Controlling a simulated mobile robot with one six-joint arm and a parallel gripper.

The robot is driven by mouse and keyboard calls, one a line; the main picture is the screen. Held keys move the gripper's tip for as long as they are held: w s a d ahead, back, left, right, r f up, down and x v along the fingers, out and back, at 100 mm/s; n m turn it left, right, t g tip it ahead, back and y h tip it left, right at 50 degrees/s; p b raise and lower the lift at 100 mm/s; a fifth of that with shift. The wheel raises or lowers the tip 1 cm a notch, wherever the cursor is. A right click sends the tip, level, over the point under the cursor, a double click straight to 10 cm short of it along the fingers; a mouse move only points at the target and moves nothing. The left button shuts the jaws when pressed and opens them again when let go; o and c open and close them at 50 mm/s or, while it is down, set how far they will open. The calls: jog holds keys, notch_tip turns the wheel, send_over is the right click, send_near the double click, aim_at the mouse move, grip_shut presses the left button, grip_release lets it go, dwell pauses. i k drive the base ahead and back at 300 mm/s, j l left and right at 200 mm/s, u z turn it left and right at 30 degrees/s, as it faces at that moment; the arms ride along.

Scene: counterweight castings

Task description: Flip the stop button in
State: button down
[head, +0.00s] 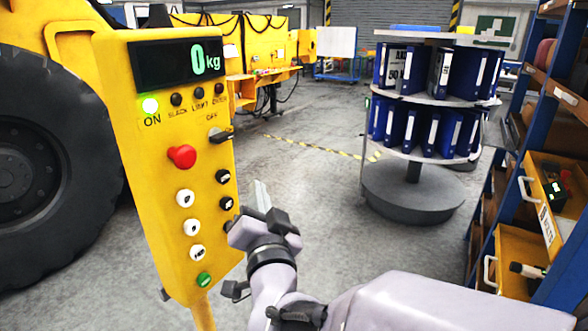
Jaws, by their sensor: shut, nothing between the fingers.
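The red mushroom-shaped stop button (182,156) sits on the front of a yellow control box (150,200), left of centre in the head view. It stands out from the panel, and nothing touches it. My gripper (262,197) is to the right of the box and lower than the red button, with its narrow fingers pointing up. The fingers are together and empty, apart from the red button. I cannot tell the exact depth gap between the gripper and the box.
The box has a display (180,62) reading 0 kg, a lit green lamp (150,105), a black rotary switch (221,136), several white and black buttons, and a green button (204,279). A binder carousel (412,190) and shelving stand right. A large tyre (45,150) is left.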

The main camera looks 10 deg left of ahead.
aim_at(184, 157)
jog(key=u, duration=1.4)
